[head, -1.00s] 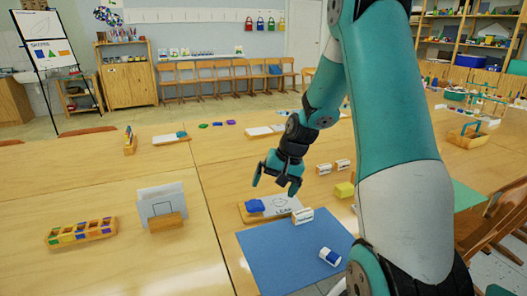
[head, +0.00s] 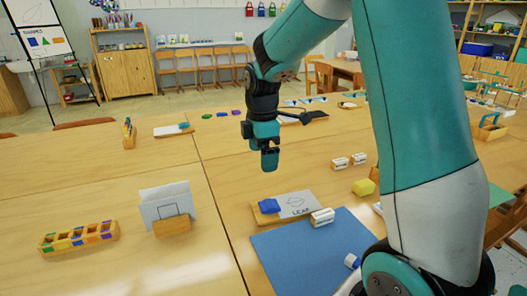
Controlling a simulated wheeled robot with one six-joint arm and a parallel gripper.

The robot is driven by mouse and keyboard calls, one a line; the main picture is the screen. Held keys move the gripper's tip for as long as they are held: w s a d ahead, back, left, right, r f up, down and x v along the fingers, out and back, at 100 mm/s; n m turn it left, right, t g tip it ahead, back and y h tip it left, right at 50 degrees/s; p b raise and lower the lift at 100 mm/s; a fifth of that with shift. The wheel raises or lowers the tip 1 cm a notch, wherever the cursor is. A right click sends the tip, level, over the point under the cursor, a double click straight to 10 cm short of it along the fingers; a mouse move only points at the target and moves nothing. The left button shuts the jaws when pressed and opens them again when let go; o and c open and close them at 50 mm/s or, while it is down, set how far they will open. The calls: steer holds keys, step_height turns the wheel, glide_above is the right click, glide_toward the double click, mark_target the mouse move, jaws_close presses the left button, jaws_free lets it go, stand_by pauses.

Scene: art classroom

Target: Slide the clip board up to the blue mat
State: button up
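A wooden clip board (head: 266,218) with a blue clip (head: 269,206) and a white sheet marked with a leaf drawing lies flat on the table. It is just beyond the far edge of the blue mat (head: 300,255), with a thin strip of table between them at the left. My gripper (head: 267,158) hangs in the air above and beyond the clip board, pointing down and touching nothing visible. Its fingers are seen edge-on, overlapping, so their gap is hidden. My arm covers part of the table to the right of the mat.
A white block (head: 322,217) stands at the mat's far edge, by the clip board's right end. A blue-and-white roll (head: 352,261) lies on the mat. A yellow block (head: 364,187) is to the right. A card holder (head: 172,226) and colored tray (head: 80,238) stand left.

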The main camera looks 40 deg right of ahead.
steer(key=shift+s+d, duration=0.1)
steer(key=shift+d, duration=0.1)
steer(key=shift+f, duration=0.1)
steer(key=b, duration=0.2)
glide_toward(264, 206)
step_height(264, 206, down, 10)
steer(key=shift+f, duration=0.15)
steer(key=c, duration=0.5)
steer(key=o, duration=0.5)
